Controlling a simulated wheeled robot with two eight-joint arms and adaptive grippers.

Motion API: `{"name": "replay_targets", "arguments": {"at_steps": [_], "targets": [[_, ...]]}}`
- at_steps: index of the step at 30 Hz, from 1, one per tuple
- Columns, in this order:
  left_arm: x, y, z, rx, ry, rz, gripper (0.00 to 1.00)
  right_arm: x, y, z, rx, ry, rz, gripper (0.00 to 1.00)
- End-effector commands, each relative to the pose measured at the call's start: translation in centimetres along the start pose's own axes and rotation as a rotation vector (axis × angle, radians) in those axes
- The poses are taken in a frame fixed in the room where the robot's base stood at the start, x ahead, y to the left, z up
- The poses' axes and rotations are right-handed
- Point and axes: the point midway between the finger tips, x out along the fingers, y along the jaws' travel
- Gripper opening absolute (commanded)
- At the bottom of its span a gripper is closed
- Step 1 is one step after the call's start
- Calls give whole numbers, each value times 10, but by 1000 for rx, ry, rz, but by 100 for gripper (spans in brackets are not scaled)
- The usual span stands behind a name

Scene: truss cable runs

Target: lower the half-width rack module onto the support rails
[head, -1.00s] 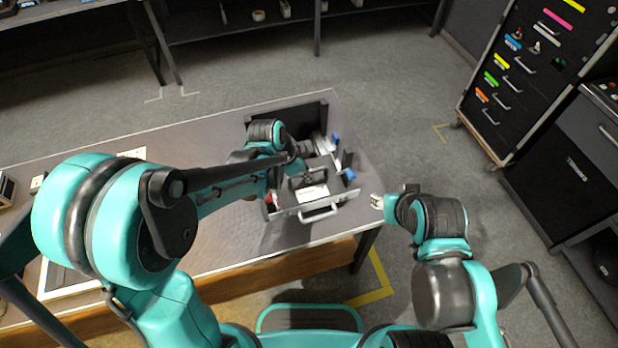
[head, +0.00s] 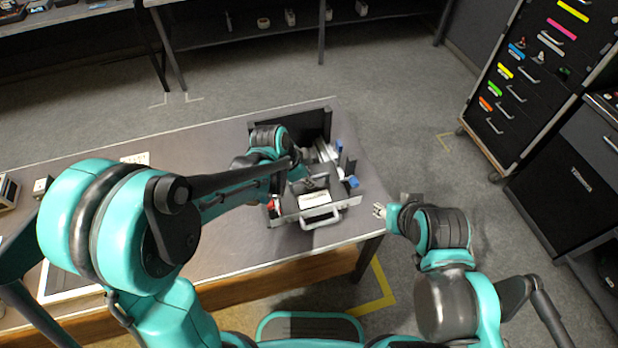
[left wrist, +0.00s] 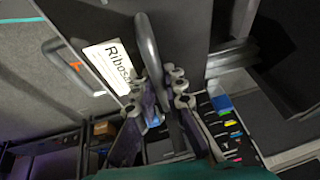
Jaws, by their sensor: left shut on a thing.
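The half-width rack module is a dark box with a white label (left wrist: 107,68), seen close in the left wrist view. Its grey bar handle (left wrist: 148,50) runs between the fingers of my left gripper (left wrist: 165,95), which is shut on it. In the head view the left gripper (head: 303,178) is over the open rack frame (head: 338,208), and the white label (head: 314,201) shows just in front of it. My arm hides part of the module. The support rails, and any gap between them and the module, cannot be made out. My right gripper (head: 380,211) is beyond the table's right edge, too small to judge.
The rack frame has a front handle (head: 321,218), blue parts (head: 353,182) on its right side and a dark back panel (head: 305,122). It stands at the right end of the table (head: 215,240). A dark drawer cabinet (head: 535,75) stands at the right.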

Motion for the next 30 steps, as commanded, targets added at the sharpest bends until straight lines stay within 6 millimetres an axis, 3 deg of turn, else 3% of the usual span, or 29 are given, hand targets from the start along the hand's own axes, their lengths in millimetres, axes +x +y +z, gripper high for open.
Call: {"name": "replay_targets", "arguments": {"at_steps": [11, 12, 15, 25, 30], "targets": [[2, 2, 1, 0, 0, 1, 0, 2, 0, 2, 0, 0, 0, 40], [2, 2, 1, 0, 0, 1, 16, 2, 0, 2, 0, 0, 0, 40], [2, 2, 1, 0, 0, 1, 35, 2, 0, 2, 0, 0, 0, 40], [-1, 2, 1, 0, -1, 0, 35, 2, 0, 2, 0, 0, 0, 40], [-22, 2, 1, -1, 0, 0, 35, 2, 0, 2, 0, 0, 0, 40]]}}
